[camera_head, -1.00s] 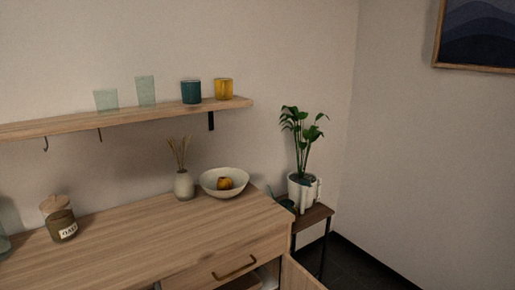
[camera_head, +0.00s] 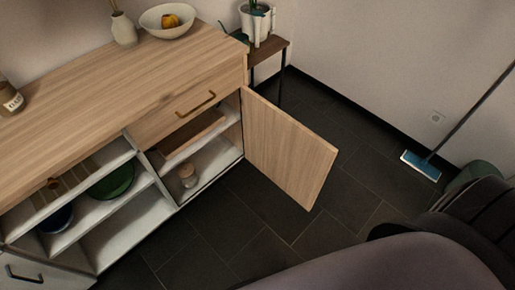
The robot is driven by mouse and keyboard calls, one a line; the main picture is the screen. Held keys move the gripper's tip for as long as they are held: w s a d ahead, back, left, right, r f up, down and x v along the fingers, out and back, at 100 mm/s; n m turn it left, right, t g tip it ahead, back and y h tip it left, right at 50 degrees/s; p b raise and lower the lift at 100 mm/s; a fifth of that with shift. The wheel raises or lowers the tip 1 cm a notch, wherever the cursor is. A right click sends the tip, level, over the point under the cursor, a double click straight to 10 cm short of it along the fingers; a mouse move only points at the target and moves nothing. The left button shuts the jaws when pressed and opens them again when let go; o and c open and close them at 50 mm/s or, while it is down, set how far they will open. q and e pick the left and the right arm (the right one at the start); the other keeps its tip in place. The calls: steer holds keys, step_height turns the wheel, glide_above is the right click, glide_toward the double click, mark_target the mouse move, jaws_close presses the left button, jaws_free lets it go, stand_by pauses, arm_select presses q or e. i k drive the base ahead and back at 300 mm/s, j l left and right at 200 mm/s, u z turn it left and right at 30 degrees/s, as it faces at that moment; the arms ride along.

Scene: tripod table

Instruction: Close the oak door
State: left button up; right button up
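The oak door (camera_head: 287,147) stands wide open at the right end of the oak cabinet (camera_head: 125,78). It is hinged at the cabinet's right side and swings out over the dark floor. The compartment behind it is exposed, with a wooden board or tray (camera_head: 194,134) on its upper shelf and a small jar (camera_head: 187,175) below. A drawer with a brass handle (camera_head: 196,104) above that compartment is shut. Neither of my grippers shows in the head view.
An arm link of mine fills the lower right. A mop (camera_head: 421,165) leans by the right wall, near a dark green bin (camera_head: 477,173). A plant stand (camera_head: 268,48) is behind the door. Open shelves at left hold a green plate (camera_head: 112,182). Dark floor (camera_head: 226,226) before the cabinet is clear.

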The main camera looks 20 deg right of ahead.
mark_target(298, 160)
steer(key=l+u, duration=0.35)
steer(key=l, duration=0.15)
steer(key=k+l+u, duration=0.1)
steer(key=l+u, duration=0.2)
steer(key=l, duration=0.15)
steer(key=k+l+u, duration=0.15)
steer(key=l+u, duration=0.2)
steer(key=l, duration=0.15)
steer(key=k+l, duration=0.15)
steer(key=l, duration=0.25)
steer(key=k+l, duration=0.15)
steer(key=l, duration=0.25)
steer(key=k+l+u, duration=0.1)
steer(key=l, duration=0.35)
steer(key=k+l, duration=0.2)
steer(key=l, duration=0.2)
steer(key=k+l, duration=0.15)
steer(key=l, duration=0.25)
steer(key=k+l+u, duration=0.1)
steer(key=l, duration=0.3)
